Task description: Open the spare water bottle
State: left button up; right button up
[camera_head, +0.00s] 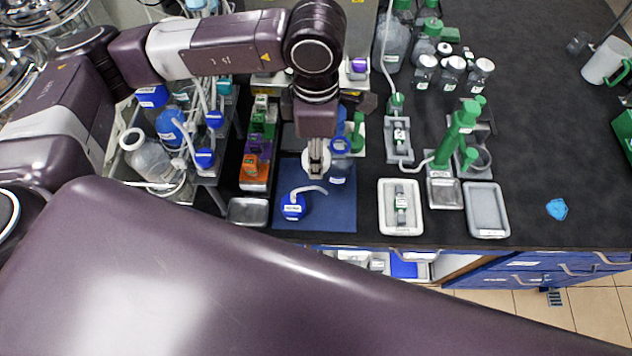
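A clear bottle with a blue ring at its top (339,172), which looks like the spare water bottle, stands at the back right of a blue mat (338,215). I cannot tell whether the blue ring is a closed cap or an open neck. My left gripper (317,168) points down just left of the bottle; whether it touches it is unclear. Its fingers look close together, but their opening cannot be made out. A blue labelled cap with a white tube (293,208) lies at the mat's front left. My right gripper is not in view.
Left of the mat is a rack with orange and green parts (255,165) and a small metal tray (248,211). To the right are a white tray (384,225), a grey tray (487,222) and a green stand (457,140). The black bench's right side is mostly clear.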

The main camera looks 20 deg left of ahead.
aim_at(316, 193)
pick_arm(q)
notch_tip(316, 193, down, 14)
jog(key=p, duration=0.3)
jog(key=shift+w+r, duration=0.1)
jog(key=shift+r, duration=0.15)
jog(key=shift+f, duration=0.15)
jog(key=o, duration=1.3)
